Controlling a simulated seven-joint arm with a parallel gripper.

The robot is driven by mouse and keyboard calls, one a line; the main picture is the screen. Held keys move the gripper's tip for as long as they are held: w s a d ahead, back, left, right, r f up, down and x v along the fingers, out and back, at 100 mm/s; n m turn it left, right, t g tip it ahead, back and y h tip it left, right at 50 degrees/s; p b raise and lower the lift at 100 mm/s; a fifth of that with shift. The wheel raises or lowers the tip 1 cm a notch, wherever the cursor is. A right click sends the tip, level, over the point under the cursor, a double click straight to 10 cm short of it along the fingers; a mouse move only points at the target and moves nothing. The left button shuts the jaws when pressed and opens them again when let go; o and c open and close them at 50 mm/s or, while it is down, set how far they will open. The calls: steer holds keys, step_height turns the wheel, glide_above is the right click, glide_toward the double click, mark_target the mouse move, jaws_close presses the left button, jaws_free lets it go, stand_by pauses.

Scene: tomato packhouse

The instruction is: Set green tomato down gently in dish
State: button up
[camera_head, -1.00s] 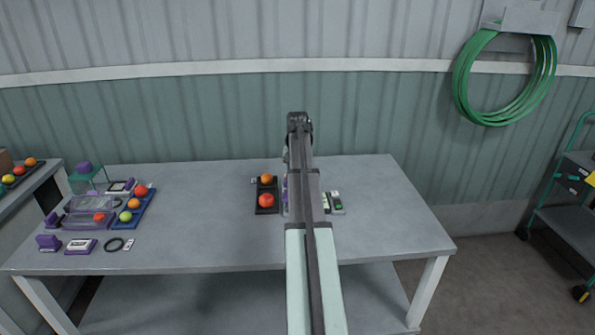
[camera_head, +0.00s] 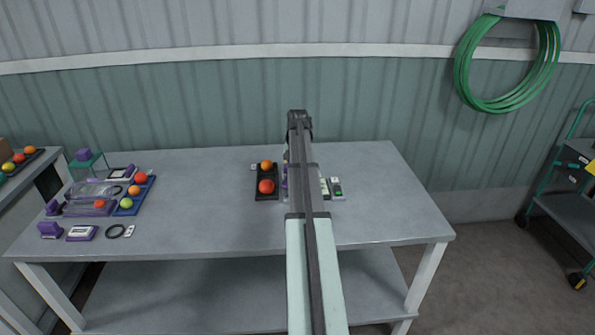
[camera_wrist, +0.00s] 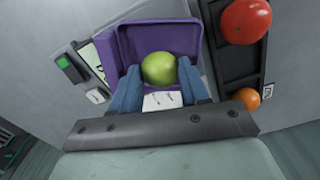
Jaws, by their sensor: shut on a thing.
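In the wrist view my gripper (camera_wrist: 158,72) has its two blue fingers on either side of a green tomato (camera_wrist: 158,68) and is shut on it. The tomato is over a purple square dish (camera_wrist: 165,33), within its outline. I cannot tell whether the tomato touches the dish floor. A white patch with dark marks (camera_wrist: 163,101) shows between the fingers. In the head view my arm hides the gripper, the held tomato and most of the dish.
Beside the dish is a black tray (camera_wrist: 239,68) with a red tomato (camera_wrist: 246,20) and an orange one (camera_wrist: 247,98). A device with a green display (camera_wrist: 64,62) stands on the other side. A blue tray (camera_head: 146,188) with tomatoes is at the table's left. The table's right side is clear.

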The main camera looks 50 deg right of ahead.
steer(key=shift+f, duration=0.65)
stand_by(0.6)
steer(key=o, duration=0.8)
steer(key=shift+c, duration=1.3)
steer(key=shift+r, duration=3.55)
